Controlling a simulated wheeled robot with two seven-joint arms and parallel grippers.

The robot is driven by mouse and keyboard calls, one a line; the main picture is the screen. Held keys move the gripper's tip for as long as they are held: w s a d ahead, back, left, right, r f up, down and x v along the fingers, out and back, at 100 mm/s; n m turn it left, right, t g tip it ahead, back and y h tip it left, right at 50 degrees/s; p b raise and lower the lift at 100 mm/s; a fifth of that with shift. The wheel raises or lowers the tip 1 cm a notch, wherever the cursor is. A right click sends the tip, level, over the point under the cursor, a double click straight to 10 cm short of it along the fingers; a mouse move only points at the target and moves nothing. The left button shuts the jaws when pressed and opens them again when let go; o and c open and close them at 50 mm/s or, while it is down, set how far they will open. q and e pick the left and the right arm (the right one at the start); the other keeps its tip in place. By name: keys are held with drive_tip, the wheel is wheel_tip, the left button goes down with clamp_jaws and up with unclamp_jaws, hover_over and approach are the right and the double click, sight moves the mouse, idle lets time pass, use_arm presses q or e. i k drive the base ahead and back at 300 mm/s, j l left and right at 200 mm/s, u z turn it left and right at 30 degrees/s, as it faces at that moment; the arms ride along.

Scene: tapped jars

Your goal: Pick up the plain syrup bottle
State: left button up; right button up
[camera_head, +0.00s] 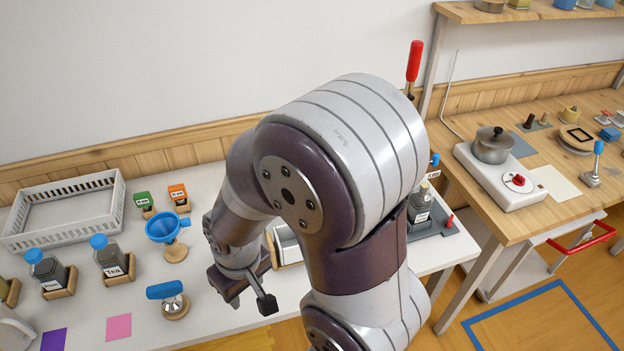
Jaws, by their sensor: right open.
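A dark bottle (420,208) with a pale label stands at the right end of the white table, partly hidden behind my right arm. Its label is too small to read, so I cannot tell if it is the plain syrup bottle. My right gripper (250,303) is open and empty above the front part of the white table, left of that bottle and well apart from it. My right arm fills the middle of the view and hides part of the table. My left gripper is not in view.
Blue-lidded jars (112,258) in wooden holders, a blue funnel (163,229), a blue-handled tool (170,298) and a white basket (66,210) stand on the left. A wooden table (543,225) with a pot (492,146) on a stove is at right.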

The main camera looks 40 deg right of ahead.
sight(420, 200)
drive_tip(key=z, duration=2.4)
drive_tip(key=i+l, duration=0.25)
drive_tip(key=i, duration=0.15)
drive_tip(key=i+l, duration=0.25)
drive_tip(key=i, duration=0.2)
